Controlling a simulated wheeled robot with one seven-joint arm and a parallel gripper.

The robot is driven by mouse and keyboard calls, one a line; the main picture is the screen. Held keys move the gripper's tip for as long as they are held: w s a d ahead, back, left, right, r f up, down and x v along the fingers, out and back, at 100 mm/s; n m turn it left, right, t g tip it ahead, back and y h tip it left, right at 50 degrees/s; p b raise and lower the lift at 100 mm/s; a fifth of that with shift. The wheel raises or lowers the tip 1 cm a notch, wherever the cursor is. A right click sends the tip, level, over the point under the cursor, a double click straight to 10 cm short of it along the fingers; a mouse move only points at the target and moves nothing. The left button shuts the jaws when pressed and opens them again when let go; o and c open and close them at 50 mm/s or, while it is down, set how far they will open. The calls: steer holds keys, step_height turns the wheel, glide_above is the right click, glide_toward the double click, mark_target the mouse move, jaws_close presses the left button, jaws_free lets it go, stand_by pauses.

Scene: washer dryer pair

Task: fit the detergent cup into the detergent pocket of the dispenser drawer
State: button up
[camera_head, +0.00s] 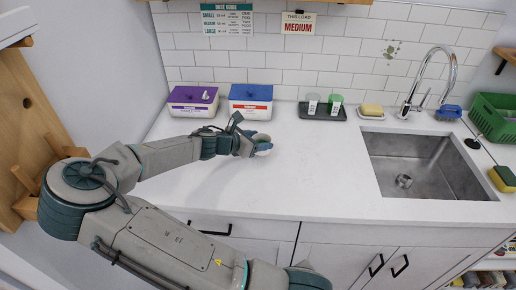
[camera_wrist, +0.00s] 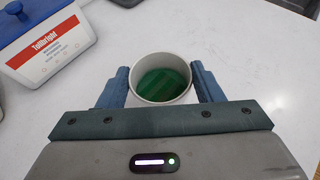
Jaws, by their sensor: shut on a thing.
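My gripper (camera_head: 260,143) is shut on a small pale round cup (camera_wrist: 161,98), with a finger on each side of it. In the wrist view I look down into the cup, and its inside is green at the bottom. In the head view the cup (camera_head: 264,149) shows only as a small pale shape at the fingertips, over the white counter. I cannot tell whether its base touches the counter. Neither the dispenser drawer nor its detergent pocket is in view.
A purple-lidded box (camera_head: 192,108) and a blue-lidded box (camera_head: 250,107) stand at the wall. A wall sign (camera_head: 299,23) reads "THIS LOAD MEDIUM". The sink (camera_head: 425,160) is right; the middle counter (camera_head: 320,170) is clear.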

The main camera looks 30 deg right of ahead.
steer(key=shift+f+p, duration=0.3)
steer(key=shift+f, duration=1.75)
steer(key=shift+f, duration=0.15)
steer(key=o, duration=1)
